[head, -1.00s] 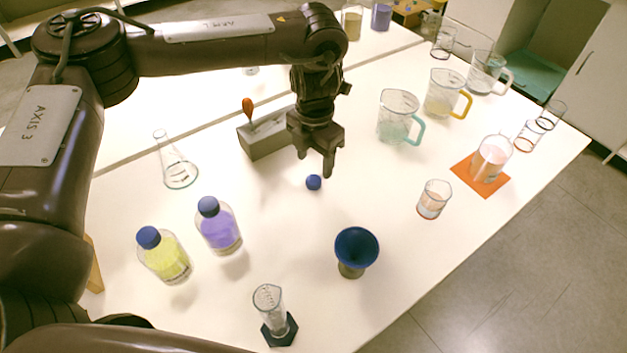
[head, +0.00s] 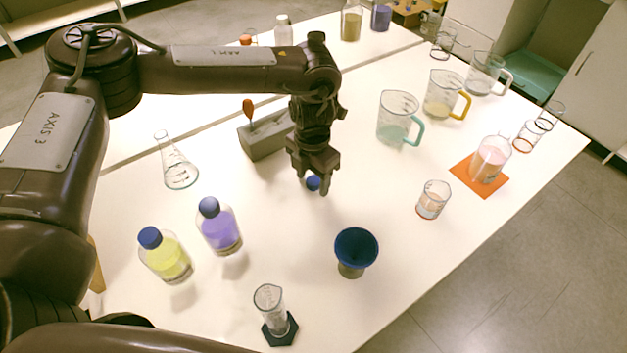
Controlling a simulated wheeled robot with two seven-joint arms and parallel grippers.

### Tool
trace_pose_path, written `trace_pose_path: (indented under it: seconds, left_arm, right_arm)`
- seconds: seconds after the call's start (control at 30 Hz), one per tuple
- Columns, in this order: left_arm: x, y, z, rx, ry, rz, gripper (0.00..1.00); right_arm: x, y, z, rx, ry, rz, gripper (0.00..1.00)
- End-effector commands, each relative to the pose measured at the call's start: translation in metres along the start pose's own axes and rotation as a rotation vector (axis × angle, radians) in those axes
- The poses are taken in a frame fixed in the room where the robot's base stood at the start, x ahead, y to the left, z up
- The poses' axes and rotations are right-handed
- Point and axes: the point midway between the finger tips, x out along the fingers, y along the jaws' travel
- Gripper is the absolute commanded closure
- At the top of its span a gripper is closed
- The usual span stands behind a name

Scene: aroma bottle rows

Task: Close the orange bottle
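A small round blue cap (head: 313,184) lies on the white table near its middle. My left gripper (head: 312,187) points down over the cap, with its fingers on either side of it. The fingers look apart, and I cannot see them pressing on the cap. A clear bottle with pinkish-orange liquid (head: 489,161) stands upright on an orange mat (head: 465,180) at the right. No cap shows on its top. My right gripper is not in view.
A grey block with an orange-tipped tool (head: 265,138) stands just left of the gripper. Two jugs (head: 397,122) (head: 443,98) and a small beaker (head: 432,200) stand near the bottle. A blue funnel (head: 355,248) and capped yellow (head: 167,258) and purple (head: 220,230) bottles are nearer.

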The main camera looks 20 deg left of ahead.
Motion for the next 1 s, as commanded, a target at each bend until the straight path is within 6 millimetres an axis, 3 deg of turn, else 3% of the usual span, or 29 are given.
trace_pose_path:
  seconds: [0.03,0.3,0.4,0.77,1.0]
  left_arm:
    - [0.000,0.000,0.000,0.000,0.000,0.000,0.52]
    - [0.000,0.000,0.000,0.000,0.000,0.000,0.87]
    - [0.000,0.000,0.000,0.000,0.000,0.000,0.93]
    - [-0.009,0.000,0.001,0.000,-0.002,0.000,0.94]
    - [-0.048,0.000,0.001,-0.001,-0.004,0.000,0.94]
  right_arm:
    - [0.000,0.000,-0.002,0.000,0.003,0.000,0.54]
    - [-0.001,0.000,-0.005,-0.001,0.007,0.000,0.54]
    - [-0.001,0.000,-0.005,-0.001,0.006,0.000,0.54]
    - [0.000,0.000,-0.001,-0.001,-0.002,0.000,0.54]
    - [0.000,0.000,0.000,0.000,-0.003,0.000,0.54]
